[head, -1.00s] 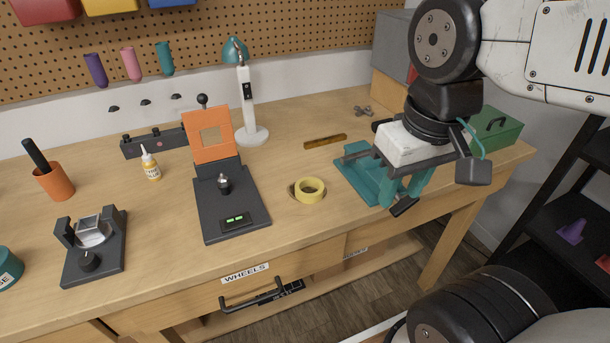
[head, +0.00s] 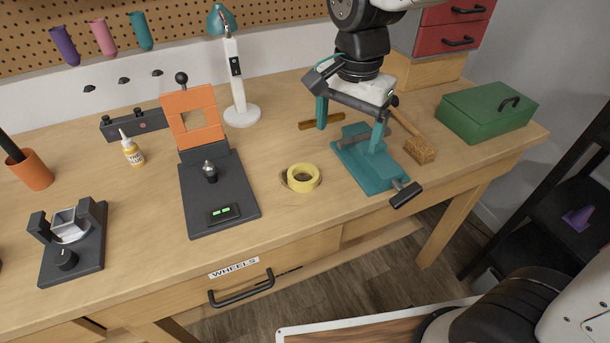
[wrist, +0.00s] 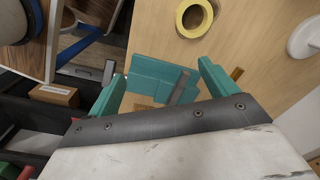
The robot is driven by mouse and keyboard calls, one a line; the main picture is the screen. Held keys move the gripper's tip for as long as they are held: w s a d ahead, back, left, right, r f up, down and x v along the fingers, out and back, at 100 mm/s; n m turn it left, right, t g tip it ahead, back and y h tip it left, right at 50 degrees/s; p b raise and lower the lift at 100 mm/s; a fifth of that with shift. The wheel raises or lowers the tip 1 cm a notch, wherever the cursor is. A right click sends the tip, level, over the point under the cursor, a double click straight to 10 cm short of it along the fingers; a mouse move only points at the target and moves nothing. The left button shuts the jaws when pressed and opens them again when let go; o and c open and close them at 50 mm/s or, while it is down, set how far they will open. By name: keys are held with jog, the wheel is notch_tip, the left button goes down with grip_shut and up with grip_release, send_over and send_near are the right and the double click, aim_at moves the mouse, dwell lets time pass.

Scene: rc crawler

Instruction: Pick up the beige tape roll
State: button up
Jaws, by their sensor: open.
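The beige tape roll (head: 303,178) looks pale yellow and lies flat on the workbench, left of a teal vise-like tool. It also shows in the wrist view (wrist: 194,18) at the top, beyond the fingers. My gripper (head: 350,116) has teal fingers, is open and empty, and hangs above the bench over the teal tool, to the right of the roll and apart from it. In the wrist view my gripper (wrist: 160,84) spans the teal tool below.
The teal tool (head: 368,170) with a black handle stands near the bench edge. A black fixture with an orange plate (head: 215,195) and a white lamp (head: 237,85) stand left of the roll.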

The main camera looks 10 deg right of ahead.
aim_at(305, 168)
jog(key=w+a+f+m, duration=0.3)
jog(key=w+a+f, duration=0.15)
jog(key=a, duration=0.35)
jog(key=f, duration=0.5)
jog(key=s+d+f, duration=0.1)
jog(key=f, duration=0.2)
jog(key=c, duration=1.1)
